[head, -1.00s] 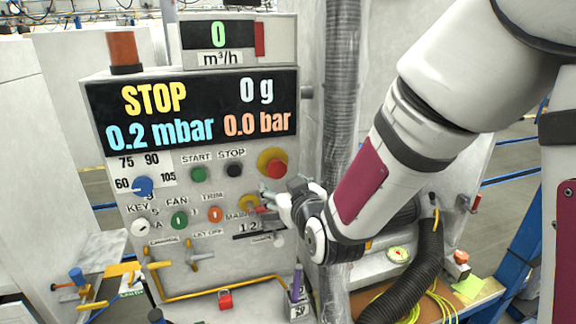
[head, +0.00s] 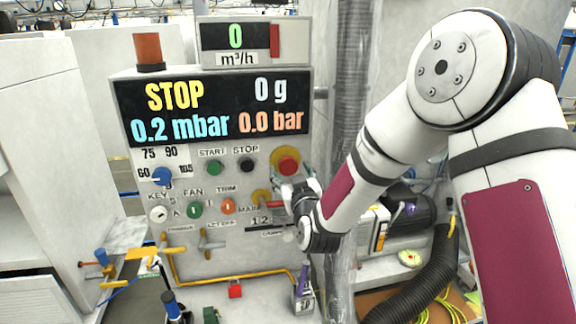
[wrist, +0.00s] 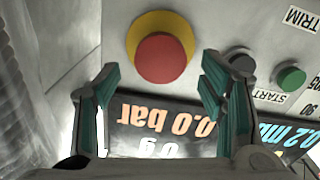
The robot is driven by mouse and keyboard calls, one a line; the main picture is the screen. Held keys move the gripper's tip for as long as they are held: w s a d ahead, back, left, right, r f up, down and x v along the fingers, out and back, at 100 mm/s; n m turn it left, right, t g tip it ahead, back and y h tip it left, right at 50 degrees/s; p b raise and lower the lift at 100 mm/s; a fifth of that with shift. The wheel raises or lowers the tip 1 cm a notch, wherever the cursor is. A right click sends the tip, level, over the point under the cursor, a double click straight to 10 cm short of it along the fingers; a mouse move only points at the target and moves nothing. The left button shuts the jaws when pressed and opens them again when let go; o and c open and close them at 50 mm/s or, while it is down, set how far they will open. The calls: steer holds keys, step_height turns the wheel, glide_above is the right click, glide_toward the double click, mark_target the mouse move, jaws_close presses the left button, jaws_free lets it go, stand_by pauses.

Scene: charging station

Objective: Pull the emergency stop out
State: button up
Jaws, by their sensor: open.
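The emergency stop (head: 288,165) is a red mushroom button on a yellow disc, on the right side of the grey control panel. It also shows large in the wrist view (wrist: 160,58), near the top centre. My gripper (head: 286,190) is in front of the panel, just below the button in the head view. In the wrist view my gripper (wrist: 159,80) has its two green-padded fingers spread, one at each side of the button's lower edge. Nothing is between the fingertips. I cannot tell how much depth separates them from the button.
The black stop button (head: 248,165) and green start button (head: 214,168) sit left of the emergency stop. The yellow-and-red main switch (head: 262,197) is below, partly behind my gripper. A grey ribbed pipe (head: 350,110) runs vertically close to the right.

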mark_target(288, 167)
steer(key=shift+x, duration=2.25)
